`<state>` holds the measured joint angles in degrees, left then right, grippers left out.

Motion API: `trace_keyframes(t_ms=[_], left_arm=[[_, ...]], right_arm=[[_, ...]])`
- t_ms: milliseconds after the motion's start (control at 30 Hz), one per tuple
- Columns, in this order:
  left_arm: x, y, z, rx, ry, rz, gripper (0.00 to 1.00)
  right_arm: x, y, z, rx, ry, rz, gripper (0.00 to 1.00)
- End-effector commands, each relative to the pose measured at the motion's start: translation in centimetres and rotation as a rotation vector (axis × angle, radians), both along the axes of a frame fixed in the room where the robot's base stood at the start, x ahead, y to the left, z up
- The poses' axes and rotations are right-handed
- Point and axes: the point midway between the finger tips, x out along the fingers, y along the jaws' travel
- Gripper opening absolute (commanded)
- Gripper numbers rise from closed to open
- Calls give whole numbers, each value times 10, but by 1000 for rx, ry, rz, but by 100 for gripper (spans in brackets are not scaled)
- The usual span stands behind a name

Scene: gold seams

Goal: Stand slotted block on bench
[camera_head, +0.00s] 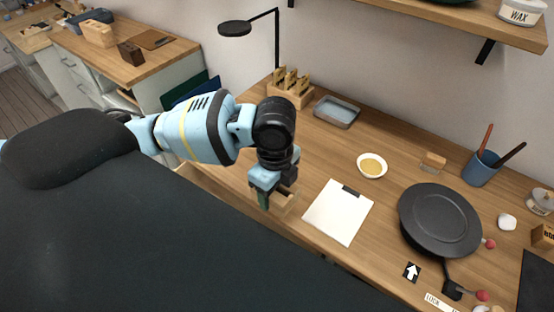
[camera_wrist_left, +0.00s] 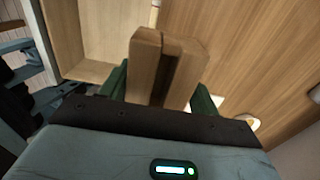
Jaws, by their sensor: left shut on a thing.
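My left gripper (camera_head: 275,199) is shut on a wooden slotted block (camera_head: 283,203) near the front edge of the wooden bench (camera_head: 322,157). In the left wrist view the block (camera_wrist_left: 146,66) sits between the green fingers of the gripper (camera_wrist_left: 160,92). A dark slot runs between its two wooden sides. The block's far end is clear of the fingers. In the head view the gripper and wrist hide much of the block. Whether it touches anything below cannot be told. My right gripper is not in view.
An open drawer (camera_wrist_left: 88,45) lies below the gripper. A clipboard (camera_head: 337,212) lies just right of the gripper. A grey tray (camera_head: 337,112) and a lamp (camera_head: 235,29) stand at the back.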

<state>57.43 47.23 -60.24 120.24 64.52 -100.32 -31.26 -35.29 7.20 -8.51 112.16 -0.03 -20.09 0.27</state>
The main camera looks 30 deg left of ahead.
Motion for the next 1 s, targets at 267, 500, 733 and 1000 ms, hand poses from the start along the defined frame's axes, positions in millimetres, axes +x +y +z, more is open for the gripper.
trace_keyframes(t_ms=[267, 500, 733, 1000], left_arm=[[54, 36, -7, 0, 1, 7, 34], [97, 63, -12, 0, 0, 4, 34], [114, 74, -13, -1, -1, 1, 34], [120, 78, -13, -1, -1, 2, 34]], right_arm=[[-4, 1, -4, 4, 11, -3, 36], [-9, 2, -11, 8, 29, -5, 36], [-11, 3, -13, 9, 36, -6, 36], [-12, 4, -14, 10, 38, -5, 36]])
